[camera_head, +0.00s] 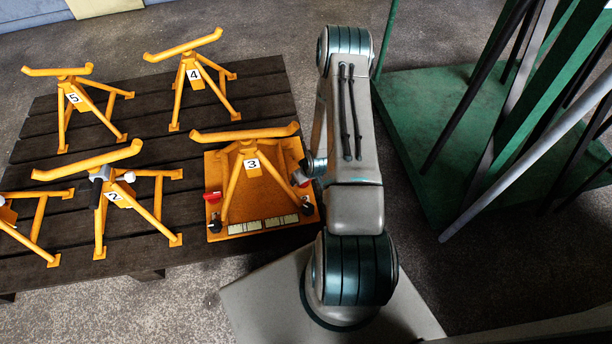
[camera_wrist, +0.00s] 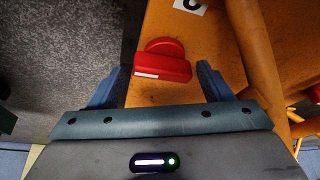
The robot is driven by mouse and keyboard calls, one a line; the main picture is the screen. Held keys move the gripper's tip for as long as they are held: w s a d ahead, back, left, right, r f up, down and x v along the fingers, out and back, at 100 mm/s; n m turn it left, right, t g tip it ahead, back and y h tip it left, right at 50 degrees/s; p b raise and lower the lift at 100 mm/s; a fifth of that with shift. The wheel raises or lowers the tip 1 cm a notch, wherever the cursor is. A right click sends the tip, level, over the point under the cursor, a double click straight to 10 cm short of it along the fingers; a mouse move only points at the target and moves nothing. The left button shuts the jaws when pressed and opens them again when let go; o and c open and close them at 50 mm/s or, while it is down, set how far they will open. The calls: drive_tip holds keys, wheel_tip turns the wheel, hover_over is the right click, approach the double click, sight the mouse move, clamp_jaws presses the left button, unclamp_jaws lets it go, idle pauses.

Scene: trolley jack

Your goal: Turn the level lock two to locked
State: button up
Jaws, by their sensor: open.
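A red lock knob (camera_wrist: 162,62) with a white strip on its near edge sits on an orange surface in the wrist view. My gripper (camera_wrist: 162,70) is open, with one blue-grey finger on each side of the knob and a gap to each. Whether the fingers are at the knob's height, I cannot tell. In the head view the orange base plate (camera_head: 268,184) carries the stand marked 3. Another red knob (camera_head: 212,196) is at the plate's left side. My arm partly hides the plate's right edge, and most of my gripper there is hard to make out.
More yellow stands, including those marked 2 (camera_head: 113,195), 4 (camera_head: 193,75) and 5 (camera_head: 73,97), stand on the dark slatted pallet (camera_head: 140,138). A green rack (camera_head: 425,110) with leaning bars is at the right. An orange leg (camera_wrist: 255,50) rises close to the right finger.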

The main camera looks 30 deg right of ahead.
drive_tip(key=shift+a, duration=0.45)
drive_tip(key=p+v, duration=0.5)
drive_tip(key=v, duration=0.3)
drive_tip(key=shift+d, duration=0.25)
drive_tip(key=shift+d, duration=0.1)
